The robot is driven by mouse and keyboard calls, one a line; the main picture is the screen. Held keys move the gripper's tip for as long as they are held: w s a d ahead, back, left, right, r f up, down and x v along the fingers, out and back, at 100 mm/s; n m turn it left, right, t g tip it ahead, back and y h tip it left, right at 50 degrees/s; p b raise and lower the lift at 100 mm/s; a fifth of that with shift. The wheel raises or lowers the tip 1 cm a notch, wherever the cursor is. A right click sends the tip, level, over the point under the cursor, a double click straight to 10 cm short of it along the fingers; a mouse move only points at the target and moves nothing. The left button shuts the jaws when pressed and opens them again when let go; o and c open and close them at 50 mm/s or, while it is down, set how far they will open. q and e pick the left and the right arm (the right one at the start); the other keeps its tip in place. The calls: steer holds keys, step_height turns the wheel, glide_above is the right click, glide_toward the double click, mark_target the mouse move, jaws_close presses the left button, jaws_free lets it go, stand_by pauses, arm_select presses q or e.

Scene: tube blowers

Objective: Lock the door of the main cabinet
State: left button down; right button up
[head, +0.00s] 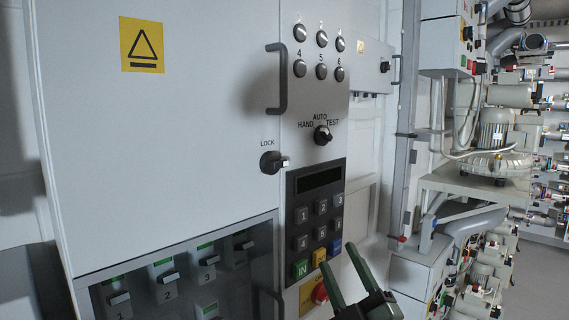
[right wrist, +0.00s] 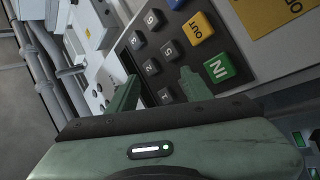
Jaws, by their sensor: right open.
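The main cabinet door (head: 190,110) is a pale grey panel with a yellow warning sign (head: 142,45), and it looks flush with the cabinet front. A dark bar handle (head: 281,80) is at its right edge. The black LOCK knob (head: 272,162) sits below the handle, and its light-tipped lever points right, across the door's edge. My right gripper (head: 335,254) is open and empty in front of the keypad's lower part, below and right of the knob. In the right wrist view its fingers (right wrist: 158,76) are spread before the keypad keys. My left gripper is out of view.
The keypad (head: 319,213) with a dark display is right of the knob. A red switch (head: 320,293) on yellow is below it. The HAND/AUTO/TEST selector (head: 323,136) is above. A lower dark panel (head: 185,275) holds numbered switches. Blowers and pipes (head: 490,140) stand right.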

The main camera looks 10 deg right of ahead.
steer(key=s+a+r+n+g+y, duration=0.2)
steer(key=s+a+r+n+y, duration=0.25)
steer(key=r+n+y, duration=0.4)
steer(key=s+a+r+n+g+y, duration=0.25)
steer(key=s+r+n+y, duration=0.25)
steer(key=r+n+y, duration=0.4)
steer(key=s+a+n+g+y, duration=0.3)
steer(key=a+n+g, duration=0.3)
steer(key=n+g, duration=0.3)
steer(key=n+t+h, duration=0.4)
steer(key=t+h, duration=0.1)
steer(key=h, duration=0.8)
glide_toward(281, 163)
steer(key=w, duration=0.1)
steer(key=p+x, duration=0.3)
steer(key=x, duration=0.4)
steer(key=shift+a+r, duration=0.15)
steer(key=shift+w+a+n+p, duration=0.25)
steer(key=shift+w+a+p, duration=0.1)
steer(key=shift+w+p, duration=0.05)
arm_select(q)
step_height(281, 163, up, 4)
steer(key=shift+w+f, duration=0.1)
